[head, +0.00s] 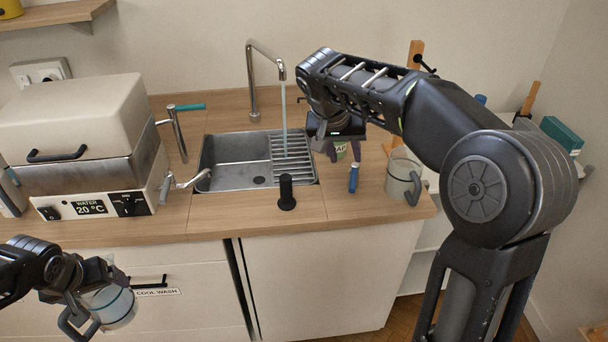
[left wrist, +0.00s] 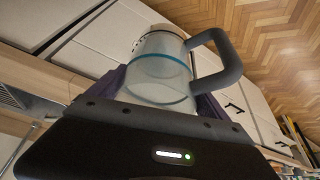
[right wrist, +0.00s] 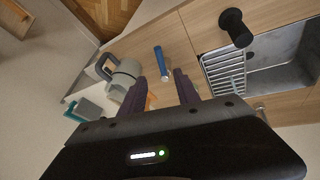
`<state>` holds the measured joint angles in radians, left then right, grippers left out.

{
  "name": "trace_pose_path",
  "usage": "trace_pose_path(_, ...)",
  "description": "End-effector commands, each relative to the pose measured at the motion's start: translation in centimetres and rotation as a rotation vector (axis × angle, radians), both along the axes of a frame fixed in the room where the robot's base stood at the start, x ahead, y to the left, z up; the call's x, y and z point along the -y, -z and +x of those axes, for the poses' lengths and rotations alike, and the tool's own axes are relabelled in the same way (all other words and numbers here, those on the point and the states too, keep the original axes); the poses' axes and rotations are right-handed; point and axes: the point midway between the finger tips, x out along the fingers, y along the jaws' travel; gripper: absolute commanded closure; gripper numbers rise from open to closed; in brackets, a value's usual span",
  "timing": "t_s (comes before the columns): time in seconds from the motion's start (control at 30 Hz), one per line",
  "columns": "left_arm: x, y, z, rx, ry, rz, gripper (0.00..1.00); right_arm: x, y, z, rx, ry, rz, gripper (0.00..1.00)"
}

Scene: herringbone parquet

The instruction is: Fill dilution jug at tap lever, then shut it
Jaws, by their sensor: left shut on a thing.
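The dilution jug (head: 117,308) is clear with a teal line and a dark handle. My left gripper (head: 92,278) is shut on it, in front of the drawers and below the counter top. The jug looks tilted in the left wrist view (left wrist: 160,68); I cannot tell how full it is. A steel gooseneck tap (head: 252,80) stands behind the sink, with water (head: 284,120) running from its spout into the sink. A black upright lever (head: 287,192) stands at the sink's front edge; it also shows in the right wrist view (right wrist: 236,27). My right gripper (right wrist: 160,88) is open above the counter.
The steel sink (head: 228,150) has a ribbed right part. A white water bath (head: 75,130) reading 20 °C stands left. A second tap with teal lever (head: 188,107) is beside it. A blue-handled item (head: 353,178) and another jug (head: 400,180) stand right.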

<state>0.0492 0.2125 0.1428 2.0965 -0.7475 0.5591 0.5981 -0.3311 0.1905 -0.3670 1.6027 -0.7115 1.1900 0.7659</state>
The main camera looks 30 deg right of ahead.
Motion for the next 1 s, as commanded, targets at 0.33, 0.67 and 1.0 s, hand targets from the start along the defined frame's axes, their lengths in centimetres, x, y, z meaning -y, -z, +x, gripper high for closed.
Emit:
trace_pose_path(0.33,0.0,-0.5,0.0,0.001,0.000,0.000,0.74,1.1,2.7,0.5,-0.006,0.000,0.000,0.62)
trace_pose_path(0.67,0.0,-1.5,0.0,0.001,0.000,0.000,0.74,3.5,8.4,1.7,-0.007,0.001,-0.001,0.62)
trace_pose_path(1.0,0.0,-1.9,0.0,0.001,0.000,0.000,0.74,4.5,10.9,2.4,-0.002,-0.002,0.000,0.62)
